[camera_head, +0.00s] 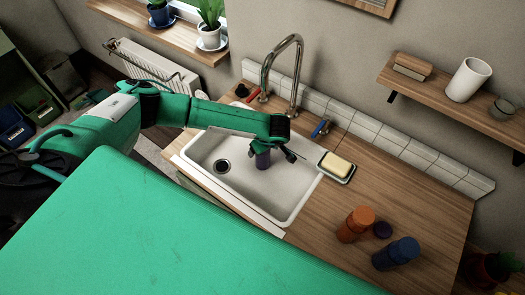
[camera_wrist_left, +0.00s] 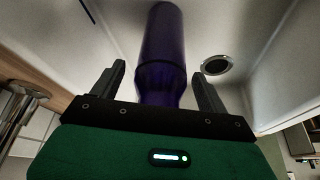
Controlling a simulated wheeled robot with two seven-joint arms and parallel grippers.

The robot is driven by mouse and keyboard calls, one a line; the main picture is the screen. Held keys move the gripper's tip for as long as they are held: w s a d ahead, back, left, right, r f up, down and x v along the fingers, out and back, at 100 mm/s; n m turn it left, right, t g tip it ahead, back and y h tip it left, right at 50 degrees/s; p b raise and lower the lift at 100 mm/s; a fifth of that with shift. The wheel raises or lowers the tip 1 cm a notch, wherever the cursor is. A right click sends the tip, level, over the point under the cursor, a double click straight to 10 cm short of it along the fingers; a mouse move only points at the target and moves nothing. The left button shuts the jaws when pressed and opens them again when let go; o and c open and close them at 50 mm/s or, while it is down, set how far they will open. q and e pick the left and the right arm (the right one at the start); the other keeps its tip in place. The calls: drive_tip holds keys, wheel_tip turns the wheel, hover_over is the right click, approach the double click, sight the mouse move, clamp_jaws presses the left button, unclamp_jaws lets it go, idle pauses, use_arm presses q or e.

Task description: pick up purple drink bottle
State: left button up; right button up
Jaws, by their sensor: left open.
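The purple drink bottle (camera_head: 263,161) is in the white sink (camera_head: 215,150), partly hidden behind my left gripper (camera_head: 276,149). In the left wrist view the dark purple bottle (camera_wrist_left: 162,45) extends from the top of the picture down between the two fingers of my left gripper (camera_wrist_left: 158,75). The fingers are open, one on each side of the bottle's near end. A gap shows on both sides, and the bottle is not gripped. Its near end is hidden behind the gripper body. My right gripper is not in view.
A tall faucet (camera_head: 283,62) stands behind the sink. A soap dish (camera_head: 348,176) with yellow soap (camera_head: 336,165) sits at its right rim. An orange bottle (camera_head: 356,224), a dark purple round thing (camera_head: 383,230) and a blue bottle (camera_head: 396,253) are on the wooden counter (camera_head: 322,225).

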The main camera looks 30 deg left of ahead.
use_arm(q)
drive_tip(key=shift+f, duration=0.3)
drive_tip(key=shift+c, duration=0.5)
drive_tip(key=shift+w+a, duration=0.1)
drive_tip(key=c, duration=1.2)
